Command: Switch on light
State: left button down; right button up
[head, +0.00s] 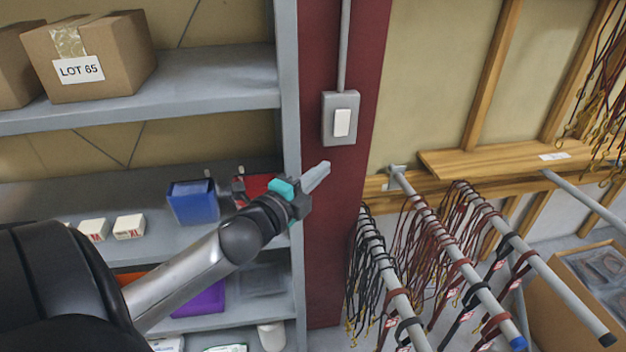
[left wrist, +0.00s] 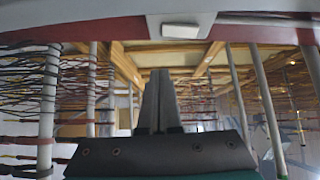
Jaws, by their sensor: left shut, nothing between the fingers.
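The light switch (head: 341,120) is a white rocker in a grey box on a dark red post, with a conduit running up from it. It also shows at the top of the left wrist view (left wrist: 180,30). My left gripper (head: 318,176) is shut and empty. In the head view its fingertips appear below and slightly left of the switch box, apart from it. In the left wrist view the closed fingers (left wrist: 158,100) point up the picture toward the switch, with a gap between. My right gripper is out of view.
A grey shelf unit (head: 200,92) stands left of the post, with a LOT 65 carton (head: 90,55) and a blue bin (head: 193,201). Right of the post, rails (head: 440,245) hold many hanging cords. An open carton (head: 585,300) stands at far right.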

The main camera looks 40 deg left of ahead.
pick_arm(q)
jog(key=shift+s+f, duration=0.1)
jog(key=shift+s, duration=0.9)
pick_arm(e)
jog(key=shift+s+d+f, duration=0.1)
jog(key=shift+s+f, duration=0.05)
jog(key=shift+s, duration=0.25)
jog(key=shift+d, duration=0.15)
